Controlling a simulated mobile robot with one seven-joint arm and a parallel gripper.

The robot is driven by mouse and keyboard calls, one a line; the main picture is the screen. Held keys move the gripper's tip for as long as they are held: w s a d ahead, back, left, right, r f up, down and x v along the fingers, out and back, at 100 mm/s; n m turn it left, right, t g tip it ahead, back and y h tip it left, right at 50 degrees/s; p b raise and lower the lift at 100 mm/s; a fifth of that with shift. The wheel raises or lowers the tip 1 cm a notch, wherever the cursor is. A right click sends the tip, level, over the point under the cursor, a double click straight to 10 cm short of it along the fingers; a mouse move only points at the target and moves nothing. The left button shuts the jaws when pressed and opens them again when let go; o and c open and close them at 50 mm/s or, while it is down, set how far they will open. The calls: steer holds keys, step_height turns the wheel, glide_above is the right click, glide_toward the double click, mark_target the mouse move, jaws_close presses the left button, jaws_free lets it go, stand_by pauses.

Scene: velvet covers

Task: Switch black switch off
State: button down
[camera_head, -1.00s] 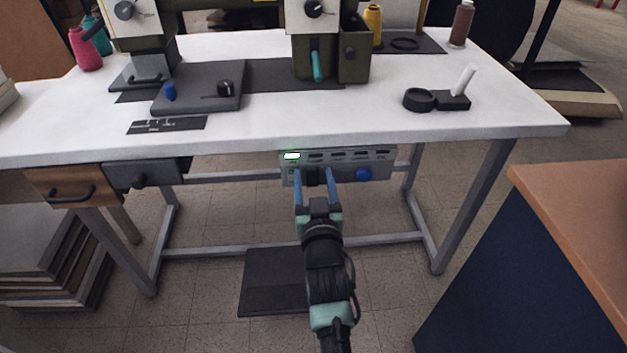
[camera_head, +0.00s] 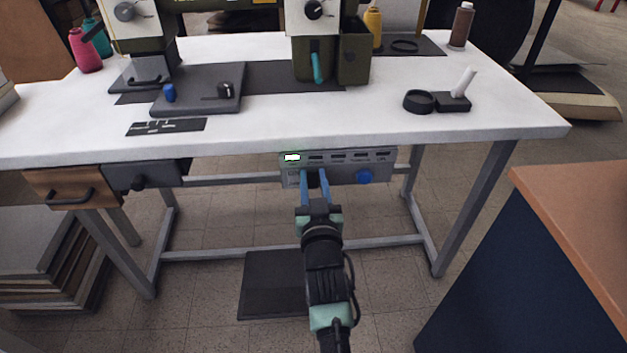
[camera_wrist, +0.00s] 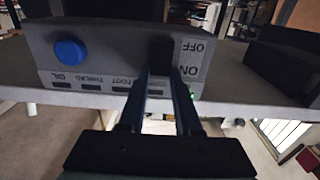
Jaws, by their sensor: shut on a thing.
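The black switch (camera_head: 313,181) is on the grey control panel (camera_head: 343,171) under the front edge of the white table. In the wrist view, upside down, the switch (camera_wrist: 158,50) is a dark block beside a label (camera_wrist: 195,58) reading ON and OFF. My gripper (camera_head: 313,173) has its blue fingers on either side of the switch and is shut on it. The fingers (camera_wrist: 160,74) also show in the wrist view and partly hide the switch.
A blue knob (camera_head: 364,177) sits right of the switch on the panel. Drawers (camera_head: 75,187) hang left under the table (camera_head: 420,125). A brown-topped dark blue cabinet (camera_head: 570,250) stands at right. A sewing machine (camera_head: 330,50) stands on the table.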

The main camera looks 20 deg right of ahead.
steer(key=f+t+b, duration=0.1)
steer(key=b, duration=0.3)
steer(key=shift+s+f, duration=0.1)
steer(key=shift+f, duration=0.05)
steer(key=shift+t+h+b, duration=0.3)
steer(key=shift+t+b, duration=0.3)
steer(key=shift+b, duration=0.4)
steer(key=shift+r, duration=0.3)
steer(key=c, duration=0.6)
jaws_free()
steer(key=shift+s, duration=0.1)
steer(key=p+v, duration=0.6)
steer(key=v, duration=0.7)
steer(key=shift+p, duration=0.35)
